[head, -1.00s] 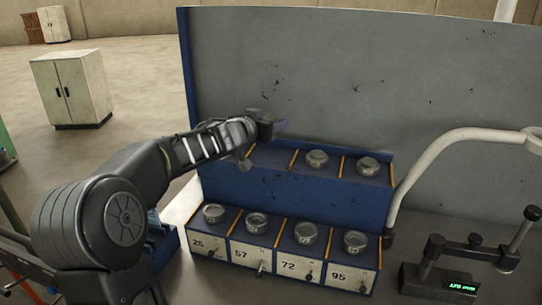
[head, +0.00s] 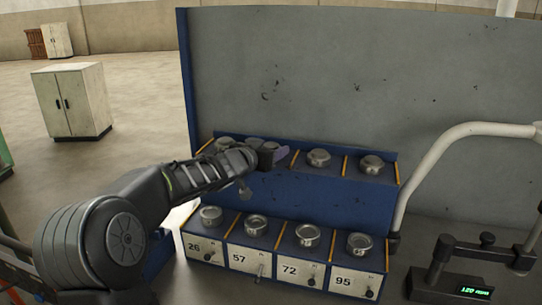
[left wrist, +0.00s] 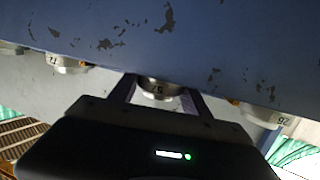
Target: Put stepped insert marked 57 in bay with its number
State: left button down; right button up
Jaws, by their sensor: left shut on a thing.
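My left gripper (head: 278,154) is at the second place from the left on the upper blue shelf (head: 345,171). In the left wrist view its fingers (left wrist: 158,92) are shut on a round metal stepped insert marked 57 (left wrist: 158,87). I cannot tell whether that insert rests on the shelf or hangs just above it. Below, the lower row has the number plate 57 (head: 240,259), second from the left, with a round metal piece (head: 256,223) on top. My right gripper is not in view.
Other inserts marked 72 (left wrist: 65,62) and 26 (left wrist: 268,116) are close on either side. More stand on the upper shelf (head: 318,158) and lower row (head: 308,234). A pale bent tube (head: 440,160) and a gauge with a green display (head: 470,289) stand at the right.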

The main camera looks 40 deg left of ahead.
pick_arm(q)
jog(key=shift+r, duration=0.2)
jog(key=shift+f, duration=0.1)
jog(key=c, duration=1)
grip_release()
jog(key=shift+f, duration=0.25)
jog(key=o, duration=0.5)
jog(key=shift+r, duration=0.1)
jog(key=shift+r, duration=0.2)
jog(key=p+v, duration=0.1)
jog(key=v, duration=1.1)
jog(key=shift+f+p, duration=0.15)
jog(key=shift+p, duration=0.15)
